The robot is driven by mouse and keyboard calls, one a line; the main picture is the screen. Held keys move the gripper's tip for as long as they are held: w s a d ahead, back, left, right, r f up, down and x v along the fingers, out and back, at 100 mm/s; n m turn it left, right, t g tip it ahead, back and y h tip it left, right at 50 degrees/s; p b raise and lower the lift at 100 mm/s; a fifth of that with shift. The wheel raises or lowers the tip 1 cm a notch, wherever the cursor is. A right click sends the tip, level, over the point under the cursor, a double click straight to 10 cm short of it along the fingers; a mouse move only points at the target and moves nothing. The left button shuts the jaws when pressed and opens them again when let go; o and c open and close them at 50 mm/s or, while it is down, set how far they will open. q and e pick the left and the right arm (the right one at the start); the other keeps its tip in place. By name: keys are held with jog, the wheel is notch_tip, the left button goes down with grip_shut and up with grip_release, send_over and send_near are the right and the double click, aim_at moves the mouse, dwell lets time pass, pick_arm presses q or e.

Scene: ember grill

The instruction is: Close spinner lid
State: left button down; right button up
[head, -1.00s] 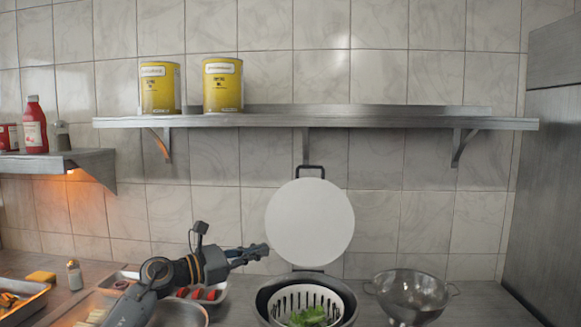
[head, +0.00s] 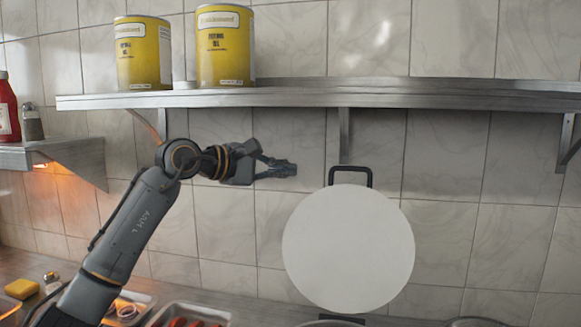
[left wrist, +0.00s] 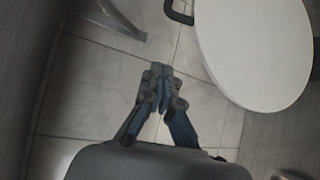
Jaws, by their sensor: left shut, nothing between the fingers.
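The spinner lid is a round white disc (head: 348,248) with a dark handle (head: 350,174) at its top. It stands open and upright in front of the tiled wall. It also shows at the upper right of the left wrist view (left wrist: 255,45). Only a sliver of the spinner's rim (head: 330,323) shows at the bottom edge of the head view, below the lid. My left gripper (head: 292,169) is shut and empty, left of the lid's handle and apart from it; its fingertips also show in the left wrist view (left wrist: 160,72). My right gripper is not in view.
A steel shelf (head: 300,97) with two yellow cans (head: 225,45) runs above my left gripper. A shelf bracket (head: 344,135) hangs just above the handle. Food trays (head: 185,316) sit at the lower left, and a metal bowl's edge (head: 475,321) shows at lower right.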

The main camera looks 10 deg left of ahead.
pick_arm(q)
jog(key=w+d+p, duration=0.1)
jog(key=d, duration=0.1)
jog(key=w+d+p, duration=0.1)
jog(key=d, duration=0.1)
jog(key=d+p, duration=0.1)
jog(key=d, duration=0.1)
jog(key=shift+w+d+f+p, duration=0.35)
jog(key=shift+w+d+p, duration=0.05)
jog(key=shift+s+d+f, duration=0.1)
jog(key=shift+d, duration=0.1)
jog(key=shift+a, duration=0.15)
